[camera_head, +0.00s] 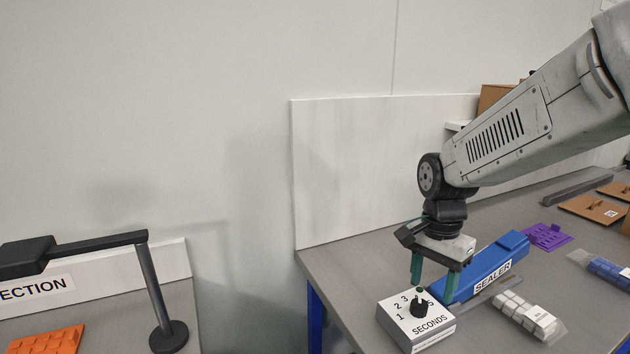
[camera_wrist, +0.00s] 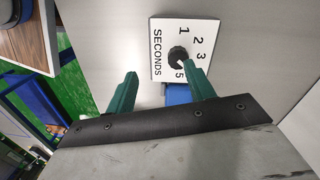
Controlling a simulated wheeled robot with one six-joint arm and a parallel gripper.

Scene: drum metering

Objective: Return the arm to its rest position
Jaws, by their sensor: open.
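My gripper (camera_head: 433,282) hangs pointing down from my arm, just above and behind the white timer box (camera_head: 416,324) marked SECONDS. Its two green fingers are apart with nothing between them. The black dial knob (camera_head: 419,307) stands on the box top, very close to the fingers in the head view. In the wrist view, the fingers (camera_wrist: 158,95) are spread, and the knob (camera_wrist: 179,58) shows just beyond the right fingertip. I cannot tell whether that finger touches the knob. The numbers 1, 2, 3 and 5 show around it.
The blue sealer (camera_head: 487,268) lies right behind the gripper on the grey bench (camera_head: 345,268). Bagged white blocks (camera_head: 524,314), a purple part (camera_head: 547,236) and brown cardboard pieces (camera_head: 593,208) lie to the right. A white back panel (camera_head: 370,170) stands behind. A lamp-like stand (camera_head: 158,290) is at left.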

